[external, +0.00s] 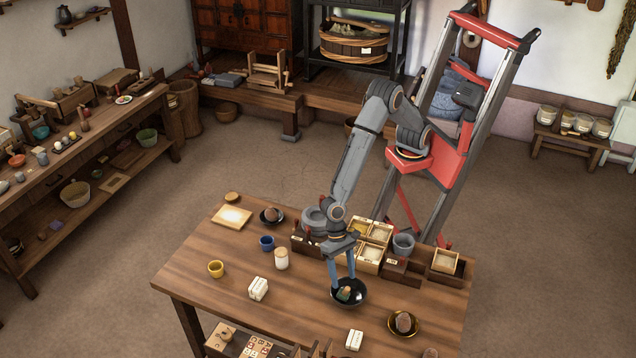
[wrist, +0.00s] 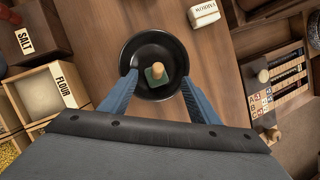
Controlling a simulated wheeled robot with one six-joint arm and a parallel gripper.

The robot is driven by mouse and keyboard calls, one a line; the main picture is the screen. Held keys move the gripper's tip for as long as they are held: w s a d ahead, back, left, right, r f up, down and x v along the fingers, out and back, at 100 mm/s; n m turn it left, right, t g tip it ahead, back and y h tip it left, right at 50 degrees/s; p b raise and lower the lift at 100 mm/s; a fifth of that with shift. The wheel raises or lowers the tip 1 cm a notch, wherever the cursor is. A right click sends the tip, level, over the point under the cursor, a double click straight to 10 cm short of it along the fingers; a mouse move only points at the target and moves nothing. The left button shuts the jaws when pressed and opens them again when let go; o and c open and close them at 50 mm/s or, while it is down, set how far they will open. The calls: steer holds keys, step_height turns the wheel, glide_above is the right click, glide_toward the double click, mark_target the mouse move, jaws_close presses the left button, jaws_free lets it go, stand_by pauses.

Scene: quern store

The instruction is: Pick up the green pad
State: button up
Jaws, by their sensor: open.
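The green pad (wrist: 154,77) is a small dark green square block with a round tan knob on top. It sits inside a black bowl (wrist: 148,47) on the wooden table. In the external view the pad (external: 346,295) shows in the black bowl (external: 361,297) near the table's right front. My gripper (external: 344,282) points down over the bowl, with its blue fingers apart and empty. In the wrist view my gripper (wrist: 158,80) has one finger on each side of the pad, with gaps between. I cannot tell how high the fingertips are above the bowl's bottom.
Wooden boxes, including a flour box (wrist: 47,91) and a salt box (wrist: 32,37), stand behind the bowl. A white block (external: 354,340) and a dark dish with a brown lump (external: 404,334) lie nearer the front. The table left of the bowl has clear room.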

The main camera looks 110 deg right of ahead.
mark_target(348, 289)
steer(key=x, duration=0.2)
steer(key=s+p+x, duration=0.1)
steer(key=x, duration=0.2)
steer(key=shift+a, duration=0.1)
steer(key=shift+w+a+f, duration=0.1)
steer(key=shift+a+f, duration=0.2)
steer(key=shift+f, duration=0.3)
steer(key=shift+c, duration=0.3)
steer(key=c, duration=1)
steer(key=shift+r, duration=0.15)
